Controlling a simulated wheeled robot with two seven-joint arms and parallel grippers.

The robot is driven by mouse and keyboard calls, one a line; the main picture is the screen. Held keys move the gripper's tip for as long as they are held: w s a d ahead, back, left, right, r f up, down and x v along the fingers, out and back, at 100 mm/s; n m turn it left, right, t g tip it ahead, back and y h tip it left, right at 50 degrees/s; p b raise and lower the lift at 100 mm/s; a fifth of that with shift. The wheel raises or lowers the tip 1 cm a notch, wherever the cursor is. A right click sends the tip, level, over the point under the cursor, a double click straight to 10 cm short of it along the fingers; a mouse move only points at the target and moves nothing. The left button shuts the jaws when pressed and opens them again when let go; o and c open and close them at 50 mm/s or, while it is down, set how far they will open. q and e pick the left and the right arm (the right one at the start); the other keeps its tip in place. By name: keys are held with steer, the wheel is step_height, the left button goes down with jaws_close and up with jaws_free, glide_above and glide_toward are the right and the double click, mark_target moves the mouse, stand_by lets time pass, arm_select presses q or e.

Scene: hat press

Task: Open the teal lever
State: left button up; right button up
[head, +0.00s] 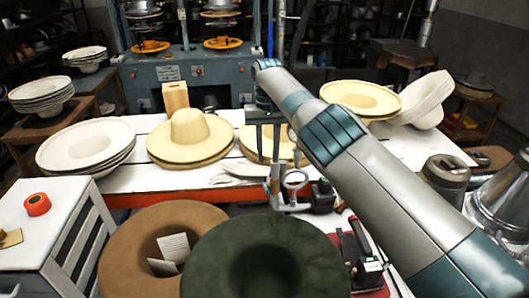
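I cannot make out a teal lever for certain. The blue-teal press machine (205,72) stands at the back behind the table, with small controls on its front. My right arm reaches in from the lower right, and its gripper (268,152) points down over the middle of the white table. Its two dark fingers look apart, with nothing seen between them. They are in front of a pale hat (247,140) that they partly hide. A small stand with a ring (295,180) is just below the gripper; I cannot tell if they touch. My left gripper is not in view.
Straw hats (190,135) and a stack of pale hats (88,148) line the white table (140,183). Brown (130,240) and dark green (215,250) felt hats lie in front. A drawer cabinet (70,200) is at left, a metal canister (445,175) at right.

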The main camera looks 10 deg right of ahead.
steer(key=r+p, duration=0.2)
steer(key=r, duration=0.1)
steer(key=r+p, duration=0.2)
steer(key=shift+w, duration=0.25)
steer(key=shift+c, duration=0.7)
